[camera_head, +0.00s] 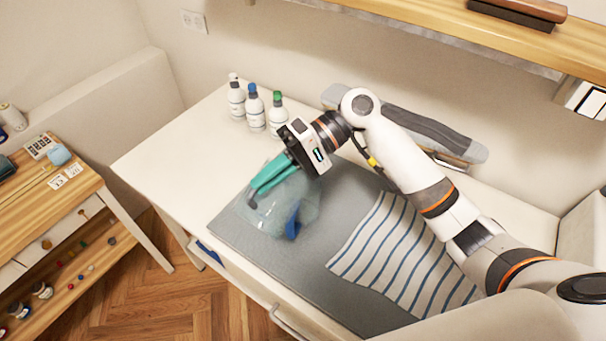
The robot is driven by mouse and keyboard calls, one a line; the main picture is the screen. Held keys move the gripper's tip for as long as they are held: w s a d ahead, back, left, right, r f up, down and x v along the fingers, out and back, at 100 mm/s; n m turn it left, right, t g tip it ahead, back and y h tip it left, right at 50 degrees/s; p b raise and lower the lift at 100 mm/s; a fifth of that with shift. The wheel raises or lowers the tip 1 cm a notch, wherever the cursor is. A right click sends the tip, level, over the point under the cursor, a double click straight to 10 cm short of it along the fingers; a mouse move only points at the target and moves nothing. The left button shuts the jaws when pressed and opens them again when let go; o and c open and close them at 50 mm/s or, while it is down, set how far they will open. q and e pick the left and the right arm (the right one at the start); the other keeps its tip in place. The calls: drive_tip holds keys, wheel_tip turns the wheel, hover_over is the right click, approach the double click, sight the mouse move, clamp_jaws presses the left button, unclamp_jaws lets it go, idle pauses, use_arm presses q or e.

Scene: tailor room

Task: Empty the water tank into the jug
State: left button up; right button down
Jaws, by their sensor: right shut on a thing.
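My right gripper (262,188) reaches in from the right with its teal fingers pointing down and left. It is shut on a clear, bluish vessel (272,216) above the grey mat (230,228). A dark blue part (293,222) shows at the vessel's right side. I cannot tell whether this is the water tank alone or the tank and the jug overlapping, nor whether it touches the mat. No separate jug can be made out. My left gripper is not in view.
Several white bottles (255,108) with coloured caps stand behind the gripper. A striped cloth (390,250) lies on the mat's right part. A grey sleeve board (430,130) lies along the wall. The white table (165,150) is bare at left. A wooden shelf (420,25) overhangs the back.

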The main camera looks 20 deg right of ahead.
sight(254, 218)
drive_tip(key=s+a+t+h+p, duration=0.1)
drive_tip(key=p, duration=0.2)
drive_tip(key=s+a+n+t+h+p, duration=0.1)
drive_tip(key=h+p, duration=0.1)
drive_tip(key=p, duration=0.2)
drive_tip(key=s+a+f+t+h+p, duration=0.1)
drive_tip(key=a+h+p, duration=0.1)
drive_tip(key=p, duration=0.1)
drive_tip(key=shift+s+n, duration=0.15)
drive_tip(key=shift+n, duration=0.15)
drive_tip(key=s+a+f+n+t+h, duration=0.1)
drive_tip(key=s+a+f+t+h, duration=0.2)
drive_tip(key=a+f+t+h, duration=0.1)
drive_tip(key=shift+s+a+f+n+h, duration=0.35)
drive_tip(key=shift+a+f+h, duration=0.2)
drive_tip(key=shift+h, duration=0.55)
drive_tip(key=shift+s+f, duration=0.1)
